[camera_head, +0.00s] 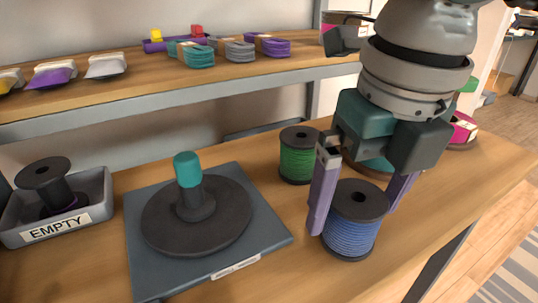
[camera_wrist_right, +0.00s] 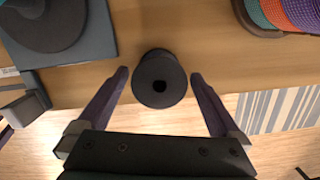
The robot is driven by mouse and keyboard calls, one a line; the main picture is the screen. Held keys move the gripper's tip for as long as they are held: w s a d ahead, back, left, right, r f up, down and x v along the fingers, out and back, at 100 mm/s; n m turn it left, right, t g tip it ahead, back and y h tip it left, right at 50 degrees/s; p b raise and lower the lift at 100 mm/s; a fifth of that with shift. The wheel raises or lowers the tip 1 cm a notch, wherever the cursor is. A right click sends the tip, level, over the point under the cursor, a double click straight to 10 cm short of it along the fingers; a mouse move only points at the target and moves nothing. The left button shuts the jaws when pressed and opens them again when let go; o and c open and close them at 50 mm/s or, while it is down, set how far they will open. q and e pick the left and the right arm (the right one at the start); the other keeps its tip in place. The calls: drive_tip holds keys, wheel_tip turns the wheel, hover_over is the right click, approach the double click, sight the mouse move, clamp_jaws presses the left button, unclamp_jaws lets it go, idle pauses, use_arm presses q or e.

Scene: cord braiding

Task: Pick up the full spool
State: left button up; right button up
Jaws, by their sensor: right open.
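A spool wound with blue cord (camera_head: 350,237), with black end discs, stands upright on the wooden bench near its front edge. A spool wound with green cord (camera_head: 297,160) stands behind it to the left. My right gripper (camera_head: 354,213) is open, pointing down, with one purple finger on each side of the blue spool. In the right wrist view the spool's black top (camera_wrist_right: 160,66) lies between the open fingers, with a gap visible on both sides.
A grey base with a dark disc (camera_head: 165,225) and teal-topped post stands left of the spools. A grey tray labelled EMPTY (camera_head: 97,185) holds a bare black spool (camera_head: 43,170). Coloured cord coils (camera_wrist_right: 292,12) sit beyond my gripper. A shelf (camera_head: 150,95) with cord bundles runs behind.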

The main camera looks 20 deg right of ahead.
drive_tip(key=shift+f, duration=0.5)
drive_tip(key=shift+w, duration=0.1)
drive_tip(key=c, duration=1.3)
drive_tip(key=shift+r, duration=0.15)
